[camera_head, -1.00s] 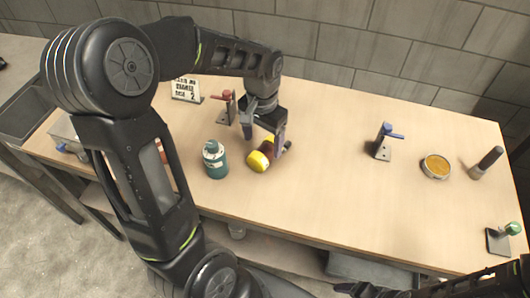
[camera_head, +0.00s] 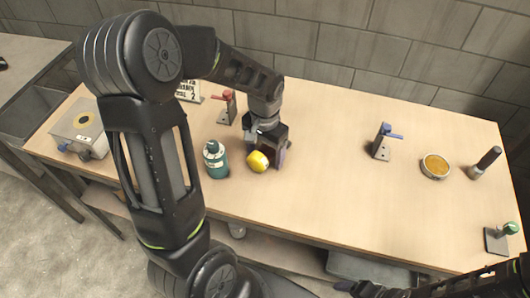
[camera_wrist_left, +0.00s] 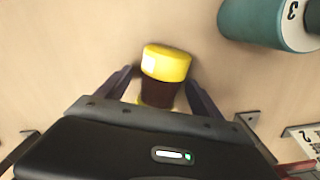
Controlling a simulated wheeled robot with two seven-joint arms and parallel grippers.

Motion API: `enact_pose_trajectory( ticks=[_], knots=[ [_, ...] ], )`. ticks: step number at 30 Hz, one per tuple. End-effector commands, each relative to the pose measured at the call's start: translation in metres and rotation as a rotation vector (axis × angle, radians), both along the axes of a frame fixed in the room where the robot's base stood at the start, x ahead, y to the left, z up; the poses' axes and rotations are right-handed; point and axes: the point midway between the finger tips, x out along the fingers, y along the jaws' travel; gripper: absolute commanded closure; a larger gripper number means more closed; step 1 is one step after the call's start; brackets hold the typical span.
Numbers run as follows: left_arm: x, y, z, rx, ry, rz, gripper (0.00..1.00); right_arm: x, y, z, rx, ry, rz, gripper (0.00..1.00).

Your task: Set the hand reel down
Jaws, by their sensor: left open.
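The hand reel (camera_wrist_left: 165,75), with a bright yellow end and a dark red-brown middle, is on the wooden table. In the head view only its yellow end (camera_head: 258,161) shows, as my gripper hides the rest. My left gripper (camera_wrist_left: 158,88) is open, with one finger on each side of the reel; whether either finger touches it is unclear. My right arm (camera_head: 450,287) shows at the bottom right, with its gripper too dark and cut off to read.
A blue-handled stand (camera_head: 383,141) and a round orange-filled dish (camera_head: 435,166) are at right. The table's (camera_head: 325,190) middle is clear.

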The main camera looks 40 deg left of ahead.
Motion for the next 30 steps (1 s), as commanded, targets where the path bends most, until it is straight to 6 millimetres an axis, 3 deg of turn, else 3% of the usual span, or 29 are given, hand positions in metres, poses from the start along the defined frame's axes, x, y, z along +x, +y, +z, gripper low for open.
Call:
enact_pose_trajectory(
  ticks=[11, 30],
  knots=[
    [0.0001, -0.0001, 0.0004, 0.0, 0.0, 0.0, 0.24, 0.0, 0.0, 0.0, 0.0, 0.0, 0.0, 0.23],
    [0.0001, -0.0001, 0.0004, 0.0, 0.0, 0.0, 0.77, 0.0, 0.0, 0.0, 0.0, 0.0, 0.0, 0.23]
  ],
)
